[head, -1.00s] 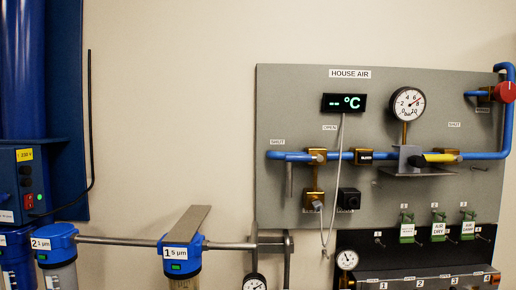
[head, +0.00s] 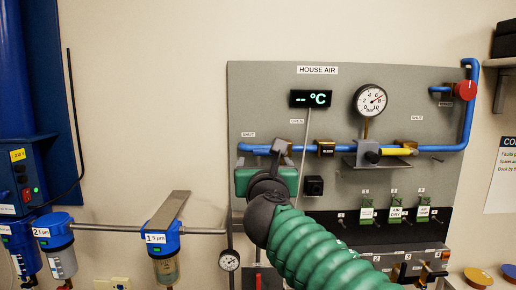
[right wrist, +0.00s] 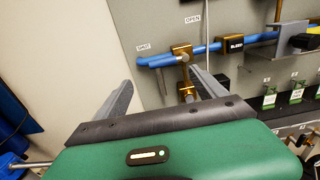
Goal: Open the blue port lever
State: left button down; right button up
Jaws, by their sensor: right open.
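The blue pipe (head: 342,146) runs across the grey HOUSE AIR panel. In the right wrist view, a brass valve (right wrist: 182,51) sits on it between the SHUT and OPEN labels. I cannot tell for certain that this is the named blue port lever. My right gripper (head: 259,157) is open in front of it; in the right wrist view the lever shows between the fingertips (right wrist: 162,76). I cannot tell the gap in depth. In the head view my gripper hides the lever. My left gripper is not in view.
A thin cable (head: 304,150) hangs from the °C display (head: 315,99) right of my gripper. A gauge (head: 370,100) and a yellow handle (head: 395,151) are farther right. Filter canisters (head: 165,243) stand at lower left.

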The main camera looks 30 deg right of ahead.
aim_at(265, 151)
jog(key=p+x, duration=0.1)
jog(key=x, duration=0.4)
jog(key=p+x, duration=0.2)
jog(key=x, duration=0.3)
jog(key=shift+w+d+r, duration=0.1)
jog(key=shift+d, duration=0.5)
jog(key=shift+w, duration=0.35)
jog(key=shift+a, duration=0.1)
jog(key=shift+c, duration=0.4)
jog(key=shift+s+a, duration=0.1)
jog(key=c, duration=0.5)
grip_shut()
